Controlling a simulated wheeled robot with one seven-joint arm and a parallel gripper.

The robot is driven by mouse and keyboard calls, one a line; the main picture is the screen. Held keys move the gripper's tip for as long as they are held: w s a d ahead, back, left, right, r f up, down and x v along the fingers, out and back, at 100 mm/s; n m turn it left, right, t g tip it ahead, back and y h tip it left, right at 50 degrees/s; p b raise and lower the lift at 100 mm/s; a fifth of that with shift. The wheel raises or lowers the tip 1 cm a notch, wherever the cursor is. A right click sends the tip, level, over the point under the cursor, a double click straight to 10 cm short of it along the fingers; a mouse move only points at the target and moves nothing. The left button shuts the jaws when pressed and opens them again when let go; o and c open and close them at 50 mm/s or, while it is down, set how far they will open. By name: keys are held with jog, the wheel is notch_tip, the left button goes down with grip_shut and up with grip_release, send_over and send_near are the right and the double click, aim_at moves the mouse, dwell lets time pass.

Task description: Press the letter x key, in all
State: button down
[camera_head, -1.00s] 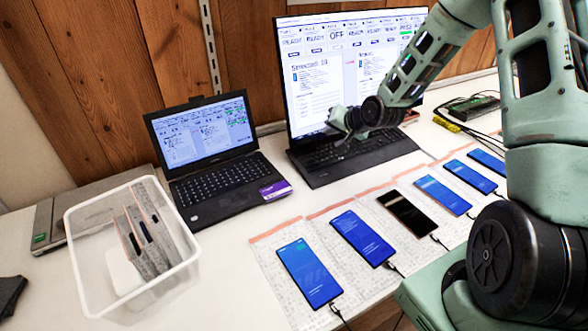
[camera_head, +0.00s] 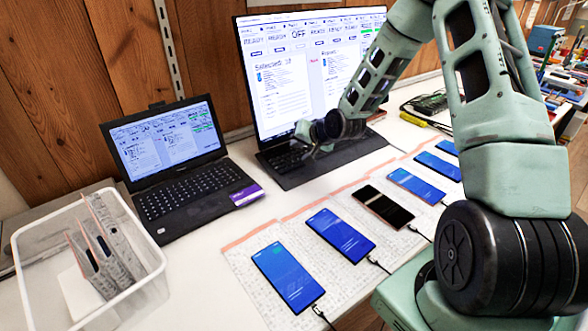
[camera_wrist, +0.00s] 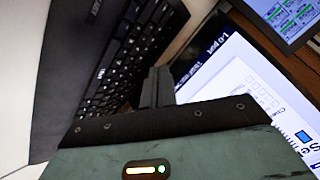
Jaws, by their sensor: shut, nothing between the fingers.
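The large dark laptop (camera_head: 352,151) stands open at the middle of the bench, its tall screen (camera_head: 262,100) lit with a page of text panels. Its keyboard (camera_wrist: 128,62) fills the left of the wrist view, seen turned on its side. My gripper (camera_head: 314,152) is shut and empty over the left part of this keyboard. In the wrist view the closed fingers (camera_wrist: 156,84) point at the keys near the screen side. I cannot tell whether they touch a key. The letter x key cannot be picked out; the key letters are too small or hidden.
A smaller laptop (camera_head: 190,192) stands open on the left, beside a white bin (camera_head: 150,284) with upright grey pieces. Several phones, such as the nearest (camera_head: 288,277), lie on a patterned mat along the front. Dark gear with cables (camera_head: 428,103) lies at the back right.

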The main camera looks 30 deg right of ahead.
aim_at(291, 159)
jog(key=shift+w+f+b, duration=0.2)
jog(key=shift+f+b, duration=0.7)
jog(key=shift+f, duration=1)
jog(key=shift+f, duration=0.1)
dwell(0.4)
jog(key=shift+f, duration=0.35)
jog(key=shift+f+b, duration=0.3)
jog(key=shift+b, duration=0.1)
dwell(0.5)
jog(key=shift+r, duration=0.15)
jog(key=shift+r+p, duration=0.65)
jog(key=shift+p, duration=0.05)
jog(key=r+p, duration=0.2)
jog(key=r, duration=0.1)
jog(key=r+p, duration=0.2)
jog(key=shift+s, duration=0.3)
